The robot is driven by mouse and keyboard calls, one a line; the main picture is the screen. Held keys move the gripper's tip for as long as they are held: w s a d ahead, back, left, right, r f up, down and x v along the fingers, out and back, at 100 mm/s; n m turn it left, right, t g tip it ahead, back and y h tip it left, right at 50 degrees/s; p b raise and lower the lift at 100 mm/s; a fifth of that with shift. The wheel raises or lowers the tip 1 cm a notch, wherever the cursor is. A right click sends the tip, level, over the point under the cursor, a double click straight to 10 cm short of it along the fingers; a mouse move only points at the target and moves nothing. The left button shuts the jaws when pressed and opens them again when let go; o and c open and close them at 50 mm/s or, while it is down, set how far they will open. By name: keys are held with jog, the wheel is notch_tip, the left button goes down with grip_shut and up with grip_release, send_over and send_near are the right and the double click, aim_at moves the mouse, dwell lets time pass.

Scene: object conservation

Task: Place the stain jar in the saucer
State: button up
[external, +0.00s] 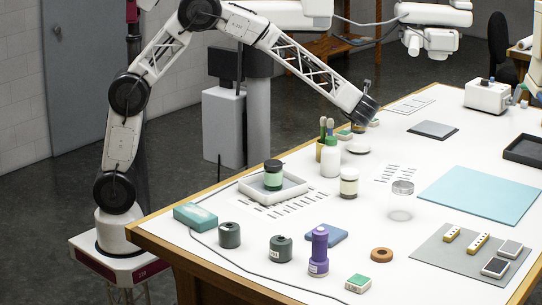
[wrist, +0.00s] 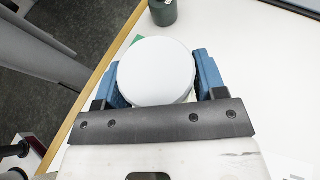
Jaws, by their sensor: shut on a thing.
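My gripper (wrist: 158,75) is at the far edge of the white table, its blue fingers on both sides of a round white-topped thing (wrist: 156,70). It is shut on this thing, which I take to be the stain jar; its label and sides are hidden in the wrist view. In the external view my gripper (external: 362,117) hangs over a small dark jar-like shape (external: 358,127), partly hidden by it. A low white round dish (external: 357,148), perhaps the saucer, lies just below that shape. I cannot tell whether they touch.
A white bottle (external: 331,158), a brush cup and a cream jar (external: 349,184) stand nearby. A green-labelled jar (external: 273,177) stands in a square tray (external: 272,191). A clear jar (external: 401,201) and a blue mat (external: 480,194) lie to the right. A dark green container (wrist: 163,12) is ahead in the wrist view.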

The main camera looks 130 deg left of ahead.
jog(key=shift+f, duration=1.3)
jog(key=shift+f, duration=2.5)
jog(key=shift+f, duration=0.15)
jog(key=o, duration=1.1)
jog(key=shift+c, duration=0.2)
